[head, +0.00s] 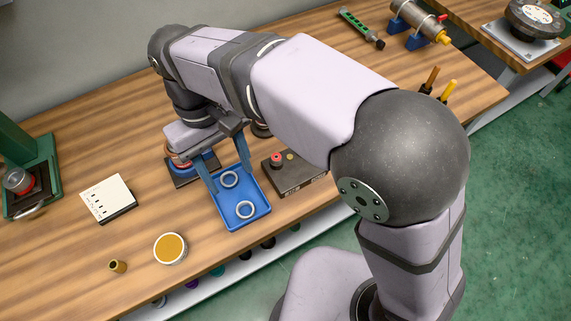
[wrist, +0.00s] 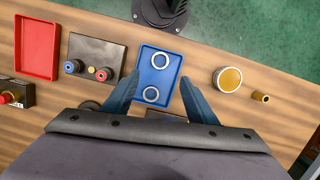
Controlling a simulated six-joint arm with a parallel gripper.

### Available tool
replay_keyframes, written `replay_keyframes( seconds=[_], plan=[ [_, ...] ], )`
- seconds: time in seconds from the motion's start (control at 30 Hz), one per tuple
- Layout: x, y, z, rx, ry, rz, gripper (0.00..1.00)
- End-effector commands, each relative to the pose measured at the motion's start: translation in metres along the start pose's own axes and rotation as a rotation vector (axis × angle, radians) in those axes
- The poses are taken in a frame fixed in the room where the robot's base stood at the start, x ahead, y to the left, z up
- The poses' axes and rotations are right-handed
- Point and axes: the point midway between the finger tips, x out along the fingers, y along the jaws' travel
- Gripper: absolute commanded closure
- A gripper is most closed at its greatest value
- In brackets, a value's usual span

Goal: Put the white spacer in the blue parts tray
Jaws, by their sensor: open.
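The blue parts tray (head: 262,203) lies on the bench near its front edge, and it also shows in the wrist view (wrist: 157,70). Two pale white rings lie in it: one ring (head: 245,210) towards the bench's front edge and another ring (head: 230,179) farther back. In the wrist view they are the upper ring (wrist: 160,60) and the lower ring (wrist: 151,93). They look alike, so I cannot tell which is the white spacer. My gripper (head: 231,181) is open over the tray, its fingers to either side of the back ring. In the wrist view my gripper (wrist: 159,77) holds nothing.
A dark box with knobs (head: 295,172) stands close beside the tray. A white box (head: 108,198), a gold-topped round jar (head: 170,248) and a small brass fitting (head: 117,266) stand to the left. A red tray (wrist: 38,47) shows in the wrist view. Bare wood lies between them.

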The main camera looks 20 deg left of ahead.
Motion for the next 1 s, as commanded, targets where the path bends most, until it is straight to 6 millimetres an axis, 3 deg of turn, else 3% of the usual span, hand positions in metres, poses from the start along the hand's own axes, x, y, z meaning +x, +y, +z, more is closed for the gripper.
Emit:
replay_keyframes(
  seconds=[0.17, 0.37, 0.5, 0.63, 0.8, 1.0],
  plan=[
    [0.005, 0.024, 0.002, 0.051, 0.009, -0.011, 0.48],
    [0.027, 0.101, 0.021, 0.227, 0.045, -0.045, 0.48],
    [0.055, 0.166, 0.058, 0.402, 0.084, -0.070, 0.48],
    [0.084, 0.211, 0.103, 0.566, 0.120, -0.085, 0.48],
    [0.118, 0.241, 0.161, 0.746, 0.157, -0.091, 0.48],
    [0.143, 0.249, 0.201, 0.871, 0.181, -0.090, 0.48]
  ],
)
